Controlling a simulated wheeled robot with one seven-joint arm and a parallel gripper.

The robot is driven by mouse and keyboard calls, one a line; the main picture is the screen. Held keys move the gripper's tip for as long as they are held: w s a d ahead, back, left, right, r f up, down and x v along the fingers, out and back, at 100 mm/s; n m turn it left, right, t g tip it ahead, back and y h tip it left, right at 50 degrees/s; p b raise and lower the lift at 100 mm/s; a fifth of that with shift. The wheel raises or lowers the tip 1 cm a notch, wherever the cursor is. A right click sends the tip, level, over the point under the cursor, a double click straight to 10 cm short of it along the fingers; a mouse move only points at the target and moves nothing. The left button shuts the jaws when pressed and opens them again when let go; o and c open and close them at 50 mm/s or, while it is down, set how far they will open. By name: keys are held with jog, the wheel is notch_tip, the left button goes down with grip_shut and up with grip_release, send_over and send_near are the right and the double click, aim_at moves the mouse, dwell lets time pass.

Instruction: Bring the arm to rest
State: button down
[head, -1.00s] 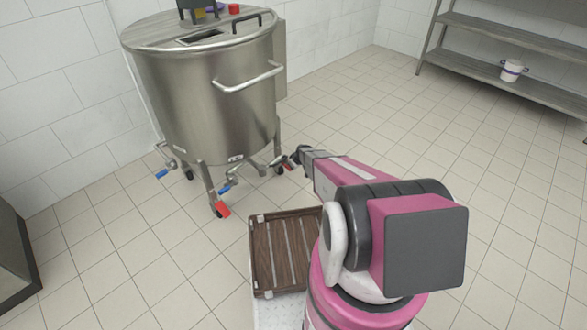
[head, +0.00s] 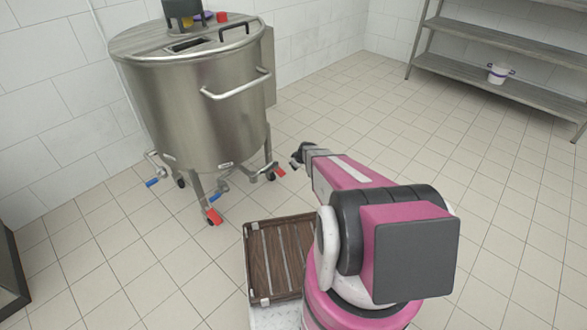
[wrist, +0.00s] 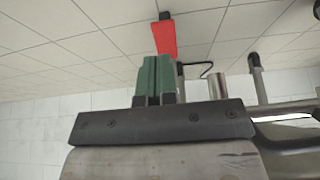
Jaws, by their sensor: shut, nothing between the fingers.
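My arm reaches forward from the lower right of the head view. My gripper (head: 297,160) is at its far end, small and dark there, held to the right of the steel tank's legs. In the wrist view its two green fingers (wrist: 153,76) stand side by side, closed together with nothing between them. A red part (wrist: 164,38) shows just beyond the fingertips in the wrist view. I cannot tell from this whether it is touched.
A big steel tank (head: 190,110) on wheeled legs, with blue and red handles low down, stands at upper left. A brown slatted tray (head: 265,265) lies beside my arm. Tiled floor (head: 400,130) between is clear.

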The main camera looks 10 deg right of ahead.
dwell(0.3)
jog(key=s+a+r+m+g+h, duration=0.1)
jog(key=s+a+r+m+g, duration=0.1)
jog(key=s+r, duration=1.2)
jog(key=s+a+r+m+g+h, duration=0.2)
jog(key=s+r+m, duration=0.3)
jog(key=s+r, duration=1)
notch_tip(320, 180, up, 2)
jog(key=shift+s+r, duration=0.2)
jog(key=shift+s, duration=0.1)
jog(key=shift+a, duration=0.1)
